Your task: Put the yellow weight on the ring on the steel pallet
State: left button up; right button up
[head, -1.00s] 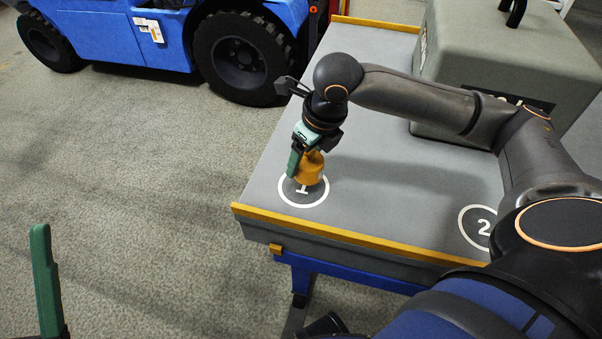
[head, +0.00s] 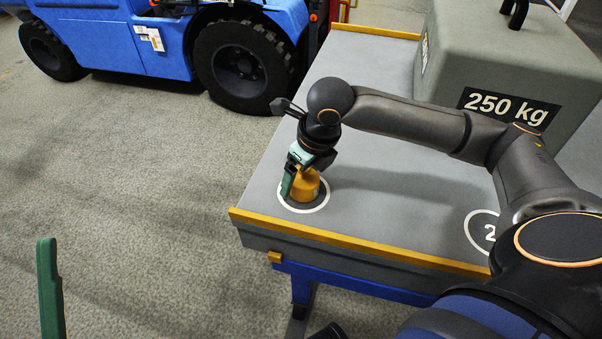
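The yellow weight (head: 307,187) is upright inside the white ring (head: 322,206) marked 1 earlier, near the front left corner of the grey steel pallet (head: 385,205). It looks to be down on the surface, and it covers the number. My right gripper (head: 299,178) comes down over the weight. One green finger lies along the weight's left side; the other finger is hidden. The gripper appears shut on the weight. Of my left gripper (head: 49,290), only one green finger shows at the lower left, over the floor, away from the pallet.
A second ring (head: 470,232), marked 2, is partly hidden behind my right arm. A large grey block (head: 450,75) labelled 250 kg stands at the back right. Yellow edging (head: 350,243) runs along the pallet's front. A blue vehicle (head: 165,45) stands at the back left.

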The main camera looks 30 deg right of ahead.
aim_at(312, 183)
jog(key=shift+o, duration=0.4)
jog(key=shift+r, duration=0.1)
jog(key=a+p+v, duration=0.1)
jog(key=p+v, duration=0.4)
jog(key=v, duration=0.6)
jog(key=w+a+r+m+t+y, duration=0.2)
jog(key=a+m+t+y, duration=0.3)
jog(key=a, duration=0.4)
jog(key=w+a+r+m+t+y, duration=0.2)
jog(key=a+m+y, duration=0.3)
jog(key=a, duration=0.4)
pick_arm(q)
jog(key=r, duration=0.5)
jog(key=shift+s+a+r, duration=0.1)
jog(key=shift+a+r, duration=0.15)
jog(key=shift+r, duration=0.15)
pick_arm(e)
jog(key=s+d+r+m+t+y, duration=0.2)
jog(key=s+r+m+t, duration=0.4)
jog(key=m, duration=0.2)
jog(key=s+d+r+m+t+y, duration=0.2)
jog(key=s+d+r+m+t, duration=0.1)
jog(key=s+r+m+t, duration=0.2)
notch_tip(312, 183, up, 3)
jog(key=s+m, duration=0.2)
jog(key=m, duration=0.1)
jog(key=shift+f+t+y, duration=0.2)
jog(key=shift+t+y, duration=0.1)
jog(key=shift+t, duration=0.1)
jog(key=shift+c, duration=0.2)
